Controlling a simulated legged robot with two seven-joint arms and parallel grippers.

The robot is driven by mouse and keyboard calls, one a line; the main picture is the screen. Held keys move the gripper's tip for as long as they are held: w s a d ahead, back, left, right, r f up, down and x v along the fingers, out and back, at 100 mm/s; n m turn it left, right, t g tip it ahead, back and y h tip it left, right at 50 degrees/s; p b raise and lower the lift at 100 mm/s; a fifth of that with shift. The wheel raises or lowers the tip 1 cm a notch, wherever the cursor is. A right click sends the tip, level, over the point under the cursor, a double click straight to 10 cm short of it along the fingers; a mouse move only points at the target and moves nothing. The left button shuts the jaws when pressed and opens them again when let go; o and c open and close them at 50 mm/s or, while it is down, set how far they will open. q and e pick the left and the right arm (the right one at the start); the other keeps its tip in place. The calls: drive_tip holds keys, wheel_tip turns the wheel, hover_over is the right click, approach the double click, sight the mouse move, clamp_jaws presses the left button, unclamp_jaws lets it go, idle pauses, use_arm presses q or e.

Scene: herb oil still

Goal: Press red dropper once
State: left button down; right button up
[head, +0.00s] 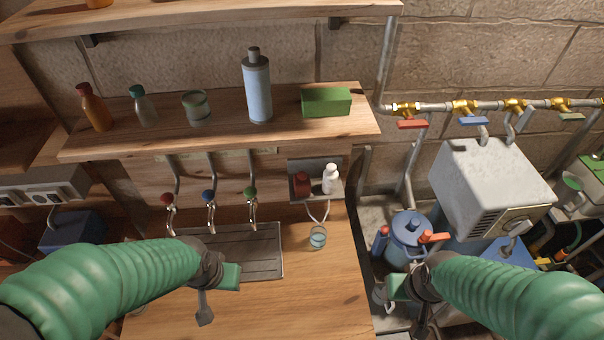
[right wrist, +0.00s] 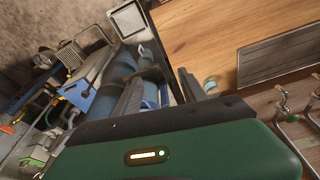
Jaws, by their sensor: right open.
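A dark red dropper (head: 302,184) sits on a small grey wall holder (head: 318,166), left of a white bottle-shaped dropper (head: 331,179). Thin pale tubes hang below the holder, above a small glass (head: 317,237) on the bench. My left gripper (head: 204,310) is over the bench, left of and nearer than the glass; its jaw gap is not clear. My right gripper (head: 421,322) is low at the right, beyond the bench edge and well away from the dropper. In the right wrist view its fingers (right wrist: 160,95) are apart with nothing between them.
Taps with red (head: 168,198), blue (head: 208,196) and green (head: 250,192) knobs stand over a drip tray (head: 262,262). A wooden shelf (head: 355,125) with bottles and a green box (head: 326,102) overhangs behind. A blue pot (head: 411,228) and grey unit (head: 490,180) stand right.

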clamp_jaws()
idle(1.4)
